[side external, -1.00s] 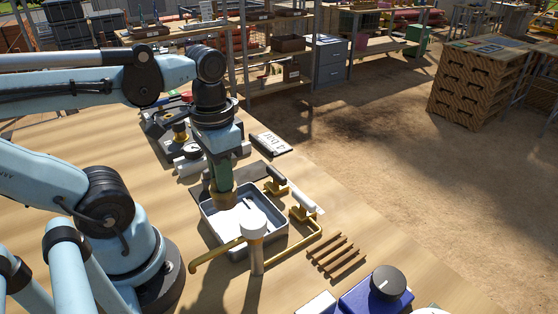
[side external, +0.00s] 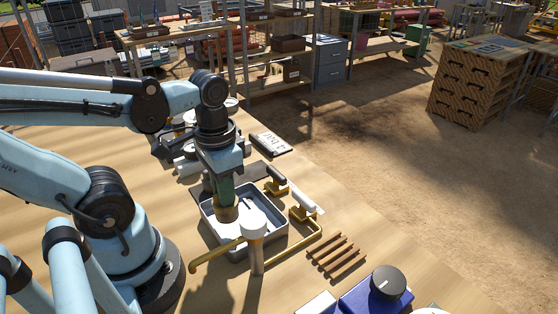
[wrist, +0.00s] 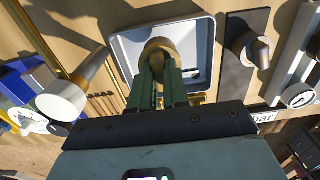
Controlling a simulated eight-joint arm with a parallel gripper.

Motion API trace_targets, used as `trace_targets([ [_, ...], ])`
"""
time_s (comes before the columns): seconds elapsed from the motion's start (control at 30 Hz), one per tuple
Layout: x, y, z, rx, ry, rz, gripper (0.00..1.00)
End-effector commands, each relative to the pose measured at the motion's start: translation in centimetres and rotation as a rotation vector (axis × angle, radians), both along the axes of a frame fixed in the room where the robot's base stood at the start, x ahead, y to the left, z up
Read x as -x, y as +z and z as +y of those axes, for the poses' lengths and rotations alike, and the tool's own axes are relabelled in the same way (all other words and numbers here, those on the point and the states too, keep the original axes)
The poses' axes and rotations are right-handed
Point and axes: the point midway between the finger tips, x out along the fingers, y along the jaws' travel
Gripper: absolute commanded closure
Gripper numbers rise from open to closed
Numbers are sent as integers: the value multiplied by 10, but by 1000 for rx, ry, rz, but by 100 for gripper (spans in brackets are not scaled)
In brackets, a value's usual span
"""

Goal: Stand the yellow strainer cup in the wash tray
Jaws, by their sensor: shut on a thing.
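My gripper (side external: 226,194) points down over the wash tray, its green fingers shut on the yellow strainer cup (side external: 228,213). The wash tray (side external: 276,238) is a grey, rectangular basin with raised walls. The cup is upright or nearly so, inside the tray's outline towards its left side. I cannot tell whether its base touches the tray floor. In the wrist view, the dull yellow cup (wrist: 160,46) shows just beyond the fingertips (wrist: 160,70), with the white tray (wrist: 204,38) around it. The fingers and their shadows hide part of the cup.
A white-capped post (side external: 255,228) with a brass pipe (side external: 214,255) stands at the tray's near edge. Brass valves (side external: 302,212) sit to the tray's right.

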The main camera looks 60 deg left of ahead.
Motion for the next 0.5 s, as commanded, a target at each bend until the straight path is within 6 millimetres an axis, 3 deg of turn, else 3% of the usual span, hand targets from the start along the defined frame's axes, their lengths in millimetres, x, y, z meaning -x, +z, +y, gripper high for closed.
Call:
trace_targets([
  [0.5, 0, -4, 0, 0, 0, 0, 100],
])
